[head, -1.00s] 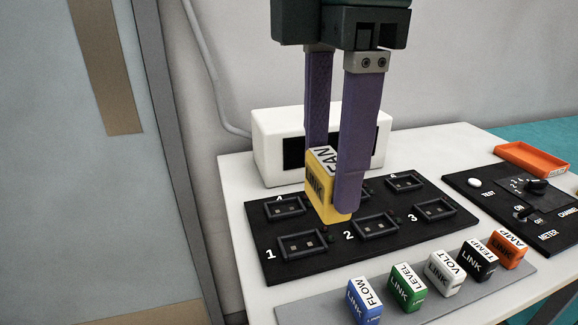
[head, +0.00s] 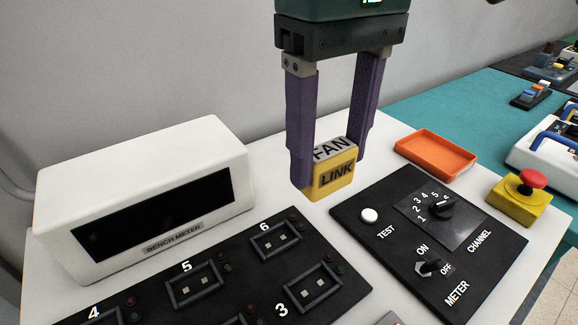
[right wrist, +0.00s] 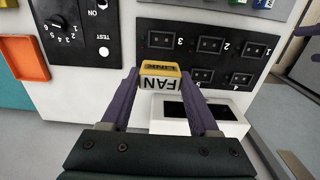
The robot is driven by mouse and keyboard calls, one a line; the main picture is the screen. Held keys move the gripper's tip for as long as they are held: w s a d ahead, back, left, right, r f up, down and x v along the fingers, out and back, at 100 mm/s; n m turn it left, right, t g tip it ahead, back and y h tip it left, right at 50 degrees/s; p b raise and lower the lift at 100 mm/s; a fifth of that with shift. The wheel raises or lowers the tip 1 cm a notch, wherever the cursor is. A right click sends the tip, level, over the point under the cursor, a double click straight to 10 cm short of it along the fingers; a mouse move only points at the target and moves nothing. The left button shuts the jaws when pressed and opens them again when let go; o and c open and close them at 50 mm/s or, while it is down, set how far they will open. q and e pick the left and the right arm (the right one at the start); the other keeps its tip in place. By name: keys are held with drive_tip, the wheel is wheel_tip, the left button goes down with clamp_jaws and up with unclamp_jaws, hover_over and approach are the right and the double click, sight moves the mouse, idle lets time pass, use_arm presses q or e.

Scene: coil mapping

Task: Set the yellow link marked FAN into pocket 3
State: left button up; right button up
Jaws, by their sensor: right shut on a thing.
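The yellow link marked FAN (head: 336,176) hangs above the table, held between the two purple fingers of my right gripper (head: 327,172). Its FAN label faces up and its LINK side faces the head camera. In the right wrist view the yellow link (right wrist: 160,72) sits between the fingertips. Pocket 3 (head: 313,288) is an empty framed recess in the black board (head: 345,291), below and slightly left of the link in the head view. Pocket 3 (right wrist: 180,41) also shows empty in the right wrist view.
A white bench meter (head: 150,200) stands left behind the board. A black control panel (head: 385,245) with knobs lies to the right. An orange tray (head: 436,152) and a red-topped yellow stop button (head: 519,196) are farther right. Pockets 5 (head: 193,287) and 6 (head: 275,242) look empty.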

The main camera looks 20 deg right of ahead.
drive_tip(key=f+b, duration=0.1)
drive_tip(key=f, duration=0.8)
drive_tip(key=f+b, duration=0.1)
drive_tip(key=f, duration=0.8)
drive_tip(key=shift+s+a+f+b, duration=0.1)
drive_tip(key=shift+s+f+b, duration=0.1)
drive_tip(key=shift+b, duration=0.2)
drive_tip(key=shift+f, duration=0.1)
drive_tip(key=shift+f, duration=0.3)
drive_tip(key=o, duration=1.4)
drive_tip(key=shift+c, duration=0.2)
